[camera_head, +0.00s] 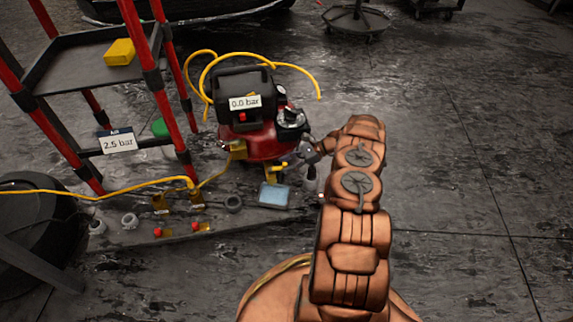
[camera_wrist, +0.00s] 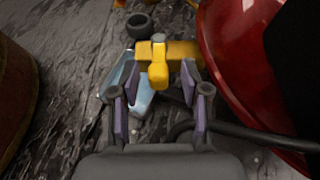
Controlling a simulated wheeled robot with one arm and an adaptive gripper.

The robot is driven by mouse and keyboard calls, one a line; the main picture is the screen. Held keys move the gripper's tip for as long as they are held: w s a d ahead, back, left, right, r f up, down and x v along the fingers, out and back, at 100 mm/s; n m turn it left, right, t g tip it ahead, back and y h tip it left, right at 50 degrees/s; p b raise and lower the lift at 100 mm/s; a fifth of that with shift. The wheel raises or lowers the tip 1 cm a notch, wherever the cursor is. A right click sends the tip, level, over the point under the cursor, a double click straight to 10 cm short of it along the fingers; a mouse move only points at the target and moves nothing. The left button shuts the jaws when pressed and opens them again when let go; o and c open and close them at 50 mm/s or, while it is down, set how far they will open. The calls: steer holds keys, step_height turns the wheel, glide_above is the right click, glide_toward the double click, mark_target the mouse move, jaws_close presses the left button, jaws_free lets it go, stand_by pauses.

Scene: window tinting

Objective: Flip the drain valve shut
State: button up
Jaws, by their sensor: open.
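The drain valve is yellow and sits low beside the red compressor tank (camera_head: 255,140). In the wrist view its body (camera_wrist: 187,50) runs sideways toward the red tank. Its short yellow lever (camera_wrist: 158,72) points toward me, across the body. My gripper (camera_wrist: 158,88) is open, with one finger on each side of the lever's end; I cannot tell whether either finger touches it. In the head view the valve (camera_head: 279,171) is small, and my gripper (camera_head: 309,156) is just right of it, partly hidden by my arm.
A pale blue tray (camera_head: 274,195) lies below the valve. A label (camera_head: 245,102) on the compressor reads 0.0 bar. A red and black rack (camera_head: 90,65) stands left, with a yellow hose (camera_head: 120,189) along the floor. A dark hose (camera_wrist: 240,134) passes right of my gripper. Floor on the right is clear.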

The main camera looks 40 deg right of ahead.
steer(key=v, duration=1.1)
steer(key=shift+s+d, duration=0.15)
steer(key=shift+d, duration=0.2)
steer(key=shift+r, duration=0.15)
